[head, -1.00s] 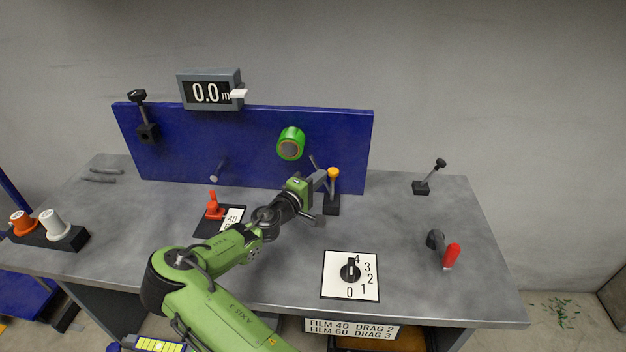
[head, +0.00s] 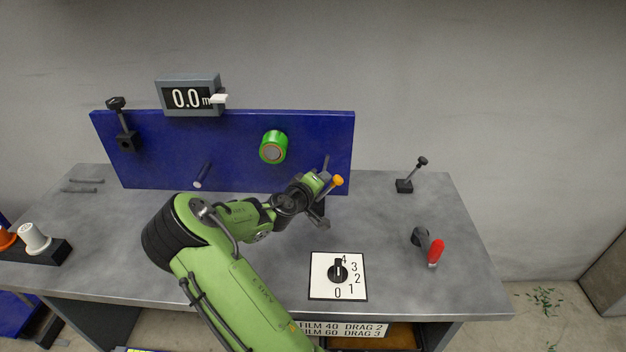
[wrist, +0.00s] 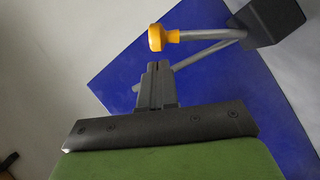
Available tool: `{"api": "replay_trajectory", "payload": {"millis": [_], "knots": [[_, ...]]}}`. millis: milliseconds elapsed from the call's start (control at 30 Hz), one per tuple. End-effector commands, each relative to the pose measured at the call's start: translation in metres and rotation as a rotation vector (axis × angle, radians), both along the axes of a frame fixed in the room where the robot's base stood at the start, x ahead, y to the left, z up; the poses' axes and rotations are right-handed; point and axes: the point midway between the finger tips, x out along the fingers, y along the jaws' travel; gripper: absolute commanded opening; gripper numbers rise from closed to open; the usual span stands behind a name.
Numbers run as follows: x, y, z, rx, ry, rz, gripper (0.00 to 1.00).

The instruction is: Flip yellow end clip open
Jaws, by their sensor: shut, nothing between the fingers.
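The yellow end clip shows as a yellow-orange knob (head: 337,181) on a lever, standing at the right end of the blue panel. In the wrist view the knob (wrist: 156,38) sits at the end of a bent grey rod (wrist: 212,35) that runs to a dark block (wrist: 268,20). My gripper (wrist: 156,72) is shut and empty, its fingertips just below the knob in that view. I cannot tell whether they touch the rod. In the head view my gripper (head: 322,190) is beside the knob and partly hides the clip's base.
The blue panel (head: 230,150) stands behind, with a green roll (head: 273,147) and a grey peg (head: 201,175). A dial plate (head: 325,288), a red-handled crank (head: 434,252) and a black clamp (head: 404,186) lie to the front and right. The table between them is clear.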

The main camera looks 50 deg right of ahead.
Motion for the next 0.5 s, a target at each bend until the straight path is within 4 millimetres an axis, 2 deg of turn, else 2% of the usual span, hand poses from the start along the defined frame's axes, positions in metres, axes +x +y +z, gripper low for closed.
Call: {"api": "replay_trajectory", "payload": {"millis": [200,500], "knots": [[-0.012,-0.009,-0.004,0.085,-0.107,-0.002,0.0],[-0.019,-0.015,-0.007,0.144,-0.178,0.0,0.0]]}}
